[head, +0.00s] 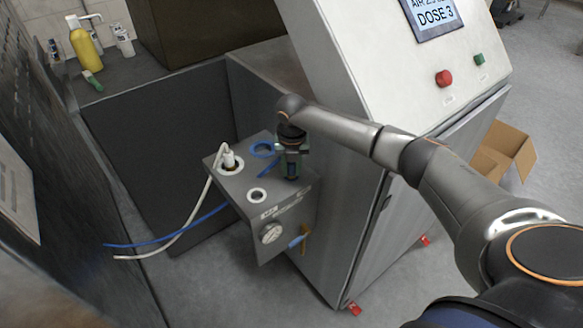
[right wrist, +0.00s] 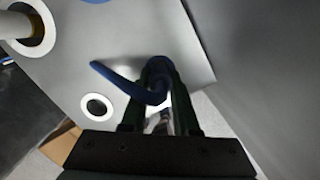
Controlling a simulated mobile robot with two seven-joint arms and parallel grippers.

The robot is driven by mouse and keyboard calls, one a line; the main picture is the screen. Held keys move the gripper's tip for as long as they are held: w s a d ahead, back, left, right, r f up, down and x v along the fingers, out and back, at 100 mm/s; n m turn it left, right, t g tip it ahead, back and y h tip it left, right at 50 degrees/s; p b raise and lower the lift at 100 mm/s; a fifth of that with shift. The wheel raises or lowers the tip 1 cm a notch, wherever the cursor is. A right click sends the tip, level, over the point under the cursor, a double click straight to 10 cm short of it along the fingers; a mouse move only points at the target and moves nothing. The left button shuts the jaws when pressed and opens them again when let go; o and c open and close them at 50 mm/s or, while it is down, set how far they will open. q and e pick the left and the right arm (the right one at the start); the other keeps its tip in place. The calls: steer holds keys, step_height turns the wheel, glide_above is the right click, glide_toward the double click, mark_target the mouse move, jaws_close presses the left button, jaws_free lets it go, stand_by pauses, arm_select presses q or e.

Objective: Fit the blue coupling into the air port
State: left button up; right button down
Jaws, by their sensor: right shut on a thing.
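My right gripper (head: 291,172) is over the right part of the grey port box's top (head: 228,183). It is shut on the blue coupling (right wrist: 158,72), which also shows in the right wrist view with its blue hose (right wrist: 115,78) bending left. The fingers hide most of the coupling in the head view. A blue-ringed port (head: 263,149) lies just left of the gripper; only a sliver of blue (right wrist: 96,1) shows at the wrist view's top edge. The coupling is beside this port, not in it. My left gripper is not in view.
A white-ringed port (head: 257,195) is empty; another (head: 230,167) holds a white hose's fitting. A gauge (head: 271,233) and a valve lever (head: 299,241) are on the box's front. The machine cabinet (head: 340,200) stands close right. A yellow bottle (head: 85,48) stands at the back left.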

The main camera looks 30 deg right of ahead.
steer(key=c, duration=0.7)
jaws_free()
steer(key=shift+o, duration=0.2)
step_height(320, 180, up, 12)
steer(key=s+a, duration=0.1)
steer(key=shift+s, duration=0.25)
